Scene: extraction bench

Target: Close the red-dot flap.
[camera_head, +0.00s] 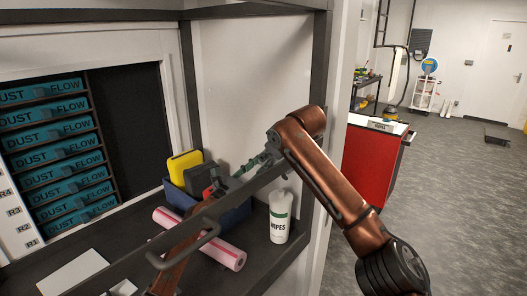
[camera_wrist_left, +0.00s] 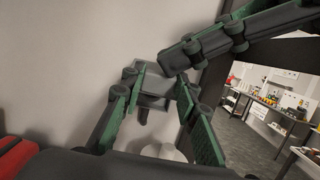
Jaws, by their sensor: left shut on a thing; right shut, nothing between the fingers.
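A long dark grey bar with a loop handle (camera_head: 190,245) runs diagonally across the front of the head view. It looks like the flap seen nearly edge-on, but no red dot shows on it. In the left wrist view my left gripper (camera_wrist_left: 158,86) is shut on a small grey piece (camera_wrist_left: 152,80); I cannot tell which part of the flap this is. Its fingers are mostly hidden in the head view. My right gripper (camera_head: 250,167) is shut and empty close by. It also shows in the left wrist view (camera_wrist_left: 170,62), just beyond the left fingertips.
A blue bin (camera_head: 232,222) holds yellow, dark grey and red items behind the bar. A wipes bottle (camera_head: 280,217) and a pink roll (camera_head: 228,255) are on the bench. A rack of teal dust-flow units (camera_head: 62,150) stands left. Open floor lies right, past a red cabinet (camera_head: 370,160).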

